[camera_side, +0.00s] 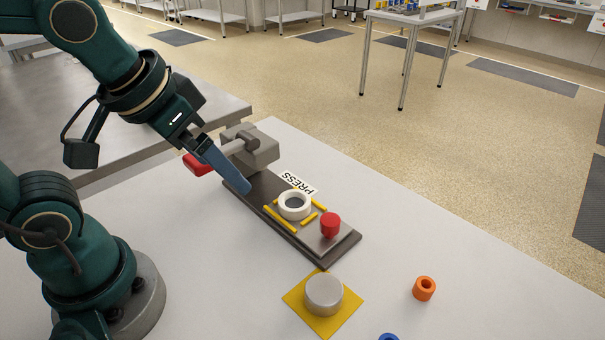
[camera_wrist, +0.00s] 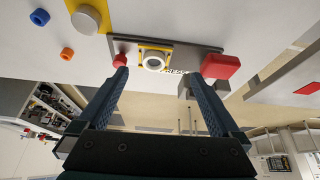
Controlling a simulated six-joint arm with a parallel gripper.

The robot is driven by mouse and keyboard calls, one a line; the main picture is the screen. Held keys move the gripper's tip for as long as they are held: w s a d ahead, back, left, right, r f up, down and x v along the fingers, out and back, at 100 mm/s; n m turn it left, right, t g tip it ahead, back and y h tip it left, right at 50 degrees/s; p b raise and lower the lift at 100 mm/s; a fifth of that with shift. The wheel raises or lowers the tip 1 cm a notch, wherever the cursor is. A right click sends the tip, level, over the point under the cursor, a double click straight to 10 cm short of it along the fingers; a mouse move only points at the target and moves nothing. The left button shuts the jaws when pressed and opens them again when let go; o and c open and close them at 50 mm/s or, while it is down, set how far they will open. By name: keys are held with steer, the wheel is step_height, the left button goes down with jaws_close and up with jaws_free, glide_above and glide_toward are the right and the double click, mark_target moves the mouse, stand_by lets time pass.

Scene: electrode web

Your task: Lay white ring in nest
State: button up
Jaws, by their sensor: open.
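The white ring (camera_side: 294,206) lies flat on the dark press plate (camera_side: 333,251), between yellow strips (camera_side: 280,220) that frame the nest. In the wrist view the white ring (camera_wrist: 154,63) sits within the yellow frame, ahead of my fingers. My gripper (camera_wrist: 165,80) is open and empty, its two blue fingers wide apart. In the side view my gripper (camera_side: 243,188) is at the left part of the plate, to the left of the ring and apart from it. Whether the fingertips touch the plate cannot be told.
A red knob (camera_side: 330,224) stands on the plate right of the ring. A grey press body with a red block (camera_side: 197,165) is behind my gripper. A grey cylinder (camera_side: 324,294) stands on a yellow square. An orange ring (camera_side: 424,288) and a blue ring (camera_side: 388,337) lie on the table.

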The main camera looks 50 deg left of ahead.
steer(key=shift+s+f, duration=0.15)
steer(key=shift+s, duration=0.65)
steer(key=shift+s+f, duration=0.1)
steer(key=shift+s, duration=0.7)
